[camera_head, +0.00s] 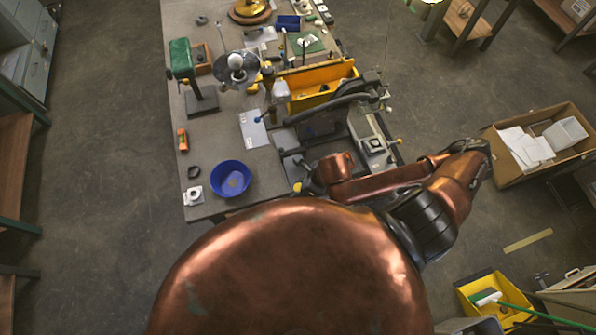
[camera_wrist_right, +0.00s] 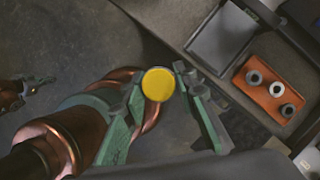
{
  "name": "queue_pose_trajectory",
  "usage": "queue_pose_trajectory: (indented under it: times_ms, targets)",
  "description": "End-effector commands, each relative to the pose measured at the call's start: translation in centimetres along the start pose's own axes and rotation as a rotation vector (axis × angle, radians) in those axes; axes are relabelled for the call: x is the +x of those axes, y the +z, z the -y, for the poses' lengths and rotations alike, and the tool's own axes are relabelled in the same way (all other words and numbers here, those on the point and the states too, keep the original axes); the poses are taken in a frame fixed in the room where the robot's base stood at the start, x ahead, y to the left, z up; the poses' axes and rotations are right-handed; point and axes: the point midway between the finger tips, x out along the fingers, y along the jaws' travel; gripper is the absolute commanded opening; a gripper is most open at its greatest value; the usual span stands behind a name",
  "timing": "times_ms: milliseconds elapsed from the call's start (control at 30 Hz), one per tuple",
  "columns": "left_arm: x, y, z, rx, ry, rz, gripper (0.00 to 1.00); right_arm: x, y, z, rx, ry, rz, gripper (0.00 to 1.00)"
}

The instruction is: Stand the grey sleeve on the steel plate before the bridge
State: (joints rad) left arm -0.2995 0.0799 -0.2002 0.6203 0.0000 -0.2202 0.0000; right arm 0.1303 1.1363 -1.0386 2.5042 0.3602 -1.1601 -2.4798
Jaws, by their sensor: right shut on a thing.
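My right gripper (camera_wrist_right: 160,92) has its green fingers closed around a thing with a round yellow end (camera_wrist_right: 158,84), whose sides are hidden. In the head view my right gripper (camera_head: 305,187) is small and mostly covered by my arm, at the table's near edge. I cannot tell which is the task's grey sleeve. A pale flat plate (camera_head: 253,130) lies on the table; I cannot tell whether it is the steel plate. No bridge is clearly identifiable.
A blue bowl (camera_head: 231,178), an orange tool (camera_head: 183,140) and a green-headed stand (camera_head: 182,60) are on the left of the table. A yellow bin (camera_head: 325,82) stands further back. A gripper-like copper part (camera_wrist_right: 20,92), likely my left, shows small in the wrist view.

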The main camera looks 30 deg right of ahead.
Motion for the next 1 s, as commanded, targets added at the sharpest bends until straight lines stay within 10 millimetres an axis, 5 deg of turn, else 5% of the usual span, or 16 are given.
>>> queue_pose_trajectory:
  times_ms: [167,867,1000]
  targets:
    - [0.5,0.1,0.0,0.0,0.0,0.0,0.0,0.1,0.0,0.1,-0.056,0.022,0.0,0.02]
    - [11.7,1.9,-0.5,0.0,0.002,0.013,0.0,5.2,1.1,8.1,-0.056,0.02,-0.001,0.02]
    - [10.9,1.9,-0.5,0.0,0.002,0.013,0.0,7.3,1.0,10.0,-0.05,0.025,-0.002,0.02]
